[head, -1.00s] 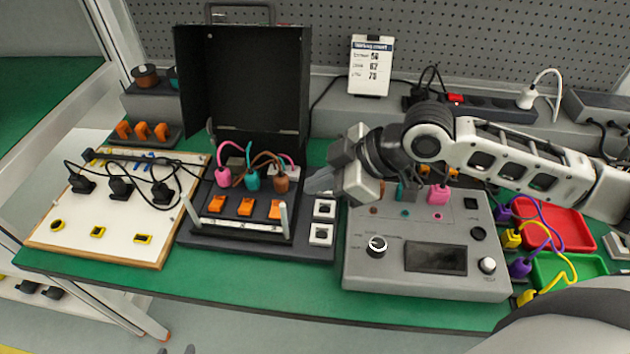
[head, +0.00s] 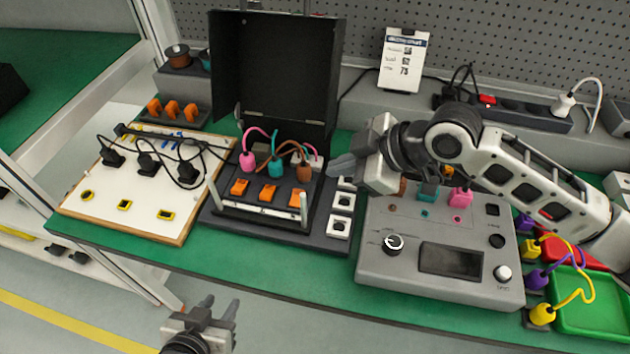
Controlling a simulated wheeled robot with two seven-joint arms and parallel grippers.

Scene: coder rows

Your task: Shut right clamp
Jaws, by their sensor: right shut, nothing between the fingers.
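A black fixture with its lid (head: 275,75) standing open holds a pink, a teal and a brown plug (head: 304,173). In front of the plugs is a row of three orange clamp pieces; the right one (head: 298,197) is in front of the brown plug. I cannot tell from here whether it is raised or pressed down. My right gripper (head: 335,168) is shut and empty, just right of the fixture and beside the brown plug. My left gripper (head: 222,303) is open and empty, low in the view in front of the bench edge.
A metal bar (head: 258,210) on posts runs along the fixture's front. White switches (head: 340,228) lie to its right. A grey meter box (head: 440,275) stands further right, under my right arm. A white board (head: 110,195) with black plugs lies left. The green bench's front strip is clear.

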